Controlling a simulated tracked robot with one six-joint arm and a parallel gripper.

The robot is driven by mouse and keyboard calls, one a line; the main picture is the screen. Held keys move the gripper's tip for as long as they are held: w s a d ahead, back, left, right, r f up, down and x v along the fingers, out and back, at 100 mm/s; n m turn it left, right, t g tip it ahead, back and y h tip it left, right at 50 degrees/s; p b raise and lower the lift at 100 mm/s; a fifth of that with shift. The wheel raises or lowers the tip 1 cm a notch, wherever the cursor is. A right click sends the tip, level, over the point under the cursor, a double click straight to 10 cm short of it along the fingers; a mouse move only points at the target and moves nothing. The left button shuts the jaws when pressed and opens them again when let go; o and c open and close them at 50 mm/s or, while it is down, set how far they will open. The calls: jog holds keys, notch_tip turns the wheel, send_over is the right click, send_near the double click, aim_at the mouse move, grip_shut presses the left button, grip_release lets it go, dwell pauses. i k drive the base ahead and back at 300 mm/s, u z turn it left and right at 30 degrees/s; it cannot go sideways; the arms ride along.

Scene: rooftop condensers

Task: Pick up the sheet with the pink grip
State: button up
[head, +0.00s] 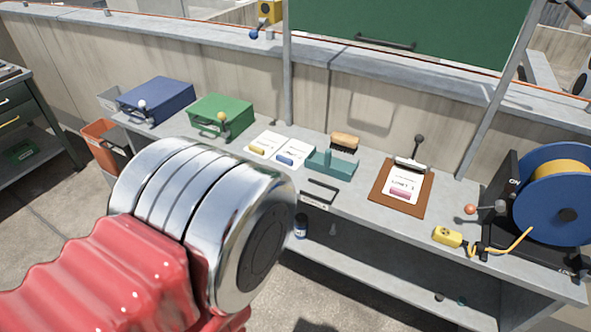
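The sheet with the pink grip (406,181) is a white page with dark lettering, lying on a brown clipboard (384,197) on the right half of the grey bench. The pink grip (401,193) sits on the lower part of the sheet. A dark clip holds or covers the top of the sheet. Two other white sheets lie left of it, one with a yellow grip (257,150) and one with a blue grip (285,159). My red and chrome arm fills the lower left, well apart from the sheet. My gripper's fingers are not visible.
Left of the clipboard are a teal tray (333,163) and a brush (344,141). A blue case (157,96) and a green case (221,115) stand at the left. A yellow connector (447,237) and a blue cable reel (535,205) stand right. A dark handle shows at the bench front.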

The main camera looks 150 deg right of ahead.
aim_at(404, 185)
jog(key=u, duration=3.05)
jog(key=k, duration=0.05)
jog(key=u, duration=2.65)
